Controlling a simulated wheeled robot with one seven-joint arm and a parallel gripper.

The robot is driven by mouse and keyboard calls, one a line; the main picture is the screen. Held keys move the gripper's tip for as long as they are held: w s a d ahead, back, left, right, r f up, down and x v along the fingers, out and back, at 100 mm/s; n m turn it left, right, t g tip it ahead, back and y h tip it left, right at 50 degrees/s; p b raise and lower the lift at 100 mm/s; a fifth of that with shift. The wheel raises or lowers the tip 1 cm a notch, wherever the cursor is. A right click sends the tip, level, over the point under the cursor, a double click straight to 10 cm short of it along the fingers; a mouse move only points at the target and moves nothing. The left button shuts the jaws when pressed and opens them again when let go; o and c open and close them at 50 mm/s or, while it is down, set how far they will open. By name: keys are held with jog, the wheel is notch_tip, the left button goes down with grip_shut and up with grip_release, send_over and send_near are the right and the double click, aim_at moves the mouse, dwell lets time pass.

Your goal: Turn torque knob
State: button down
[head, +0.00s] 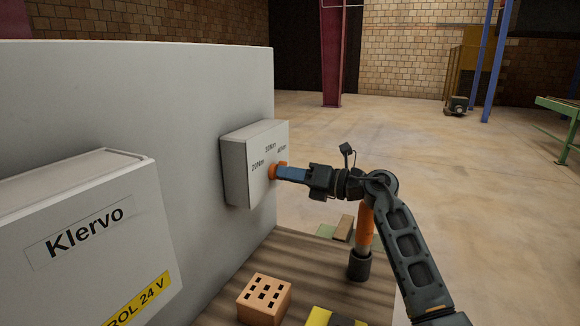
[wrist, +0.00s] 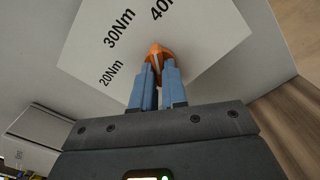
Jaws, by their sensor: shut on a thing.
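The torque knob is orange and sits on the face of a light grey box marked 20Nm, 30Nm and 40Nm. In the head view the knob (head: 277,170) shows at the tip of my gripper (head: 284,173). In the wrist view the knob (wrist: 157,52) stands between the blue fingers of my gripper (wrist: 157,70), which are shut on it. The knob's pale pointer line shows between the fingertips. The fingers hide part of the knob, so its exact setting is hard to tell. The grey box (head: 234,168) is fixed to a large pale panel.
A Klervo control box (head: 90,235) juts out at the left. Below my arm, a wooden surface (head: 310,265) holds an orange perforated brick (head: 265,298), a yellow and black block (head: 333,318) and an orange post (head: 364,225). Open floor (head: 430,130) lies beyond.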

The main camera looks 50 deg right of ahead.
jog(key=shift+m, duration=1.1)
jog(key=c, duration=1.2)
grip_release()
jog(key=shift+o, duration=0.2)
jog(key=b+v, duration=0.1)
jog(key=v, duration=0.6)
jog(key=shift+s+d+b, duration=0.15)
jog(key=shift+s+b, duration=0.2)
